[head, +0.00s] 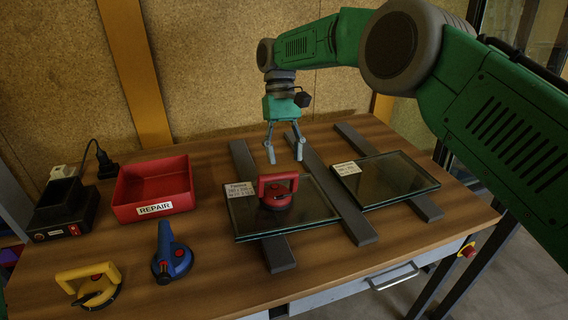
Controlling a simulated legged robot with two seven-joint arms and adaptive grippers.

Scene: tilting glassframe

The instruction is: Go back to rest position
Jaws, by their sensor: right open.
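My right gripper (286,154) hangs from the green right arm above the left glass pane, pointing down. Its two fingers are apart and nothing is between them. A red suction lifter (277,190) sits on the left glass pane (318,207), just below and in front of the fingertips, apart from them. A second glass pane (388,183) lies to the right. Both panes rest on dark bars and carry paper labels. My left gripper is not in view.
The wooden workbench (190,260) also holds a red REPAIR bin (155,190), a yellow suction lifter (90,285), a blue tool (170,255) and a black charger box (62,210) with a cable. A red button (467,250) is at the front right edge. A cork wall stands behind.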

